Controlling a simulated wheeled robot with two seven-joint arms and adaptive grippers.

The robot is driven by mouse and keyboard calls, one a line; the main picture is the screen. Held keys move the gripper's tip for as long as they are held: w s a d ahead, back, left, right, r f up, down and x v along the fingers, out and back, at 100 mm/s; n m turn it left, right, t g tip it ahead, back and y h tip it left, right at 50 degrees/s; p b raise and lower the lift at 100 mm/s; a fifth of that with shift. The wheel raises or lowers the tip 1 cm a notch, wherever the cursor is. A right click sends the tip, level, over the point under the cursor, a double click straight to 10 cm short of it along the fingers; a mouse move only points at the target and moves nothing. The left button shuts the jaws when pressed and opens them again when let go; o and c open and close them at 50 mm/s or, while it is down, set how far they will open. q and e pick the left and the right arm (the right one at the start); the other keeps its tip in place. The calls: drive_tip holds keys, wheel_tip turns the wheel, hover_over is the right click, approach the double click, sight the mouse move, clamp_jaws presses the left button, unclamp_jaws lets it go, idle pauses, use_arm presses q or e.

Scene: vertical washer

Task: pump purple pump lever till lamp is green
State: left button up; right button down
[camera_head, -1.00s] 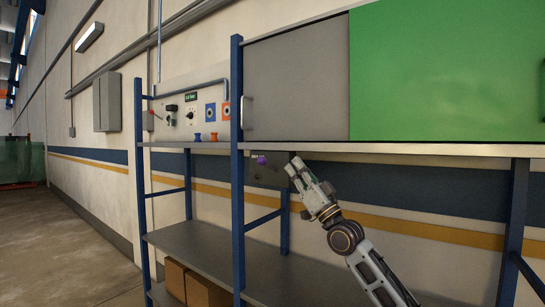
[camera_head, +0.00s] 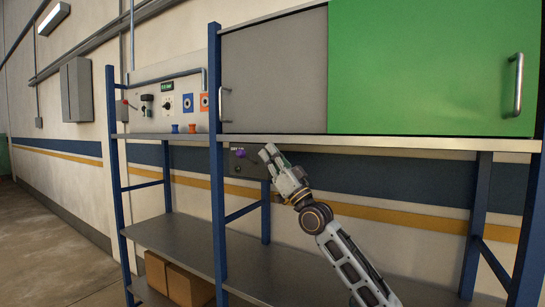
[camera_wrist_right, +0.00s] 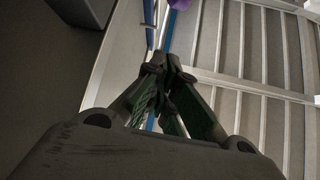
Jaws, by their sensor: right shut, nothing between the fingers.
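The purple knob of the pump lever (camera_head: 241,153) shows under the shelf board, in front of a dark box (camera_head: 243,168). My right gripper (camera_head: 268,151) is shut and empty, just right of the knob, with a small gap in the picture. In the right wrist view the purple knob (camera_wrist_right: 180,4) is cut by the top edge, beyond the shut fingertips (camera_wrist_right: 163,68). I cannot make out a lamp or its colour. My left gripper is not in view.
A panel at the left carries a green display (camera_head: 167,86), a red-tipped lever (camera_head: 126,102) and blue and orange sockets. A grey door (camera_head: 272,75) and a green door (camera_head: 430,65) stand above the board. A blue post (camera_head: 217,200) is left of the gripper. Cardboard boxes (camera_head: 180,285) sit low.

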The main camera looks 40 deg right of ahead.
sight(248, 157)
drive_tip(key=shift+p+x, duration=1.65)
drive_tip(key=shift+x, duration=2)
drive_tip(key=shift+w+a+f+p, duration=0.1)
drive_tip(key=shift+w+a+f, duration=0.1)
drive_tip(key=shift+f, duration=0.45)
drive_tip(key=shift+w+a+f+p, duration=0.15)
drive_tip(key=shift+w+a+f, duration=0.1)
drive_tip(key=shift+f, duration=0.35)
drive_tip(key=shift+w+a+f+p, duration=0.1)
drive_tip(key=shift+w+a+f, duration=0.1)
drive_tip(key=shift+f, duration=0.45)
drive_tip(key=shift+f+n+y+b, duration=0.2)
drive_tip(key=shift+n+y+b, duration=0.25)
drive_tip(key=shift+b, duration=0.2)
